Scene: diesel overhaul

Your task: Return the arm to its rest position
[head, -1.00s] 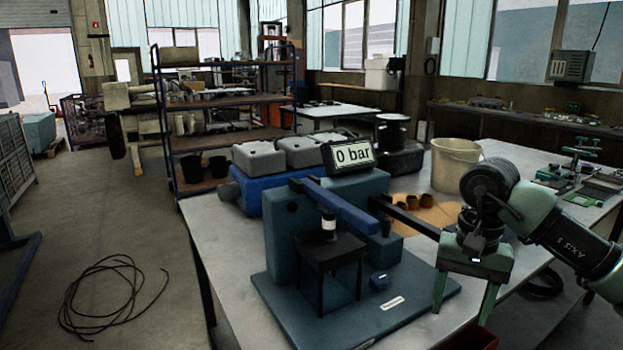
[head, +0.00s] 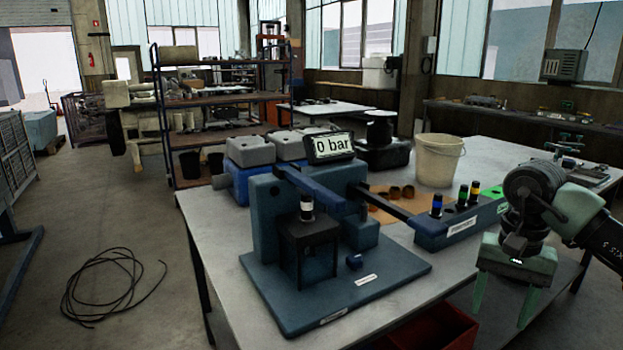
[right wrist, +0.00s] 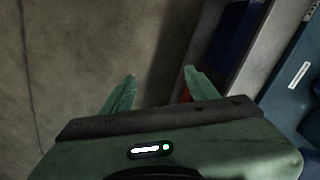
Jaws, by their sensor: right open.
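My right arm comes in from the right in the head view. Its green gripper (head: 503,296) hangs beside the table's right front edge, fingers pointing down, apart and with nothing between them. In the right wrist view the two fingers (right wrist: 158,85) are spread over bare floor, with the table edge to their right. My left gripper is in neither view.
The blue test stand (head: 345,285) with its lever and a "0 bar" display (head: 333,146) stands on the grey table (head: 225,235). A blue rack (head: 460,228) with several banded parts is close left of my gripper. A red bin (head: 450,330) sits below the table's front edge.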

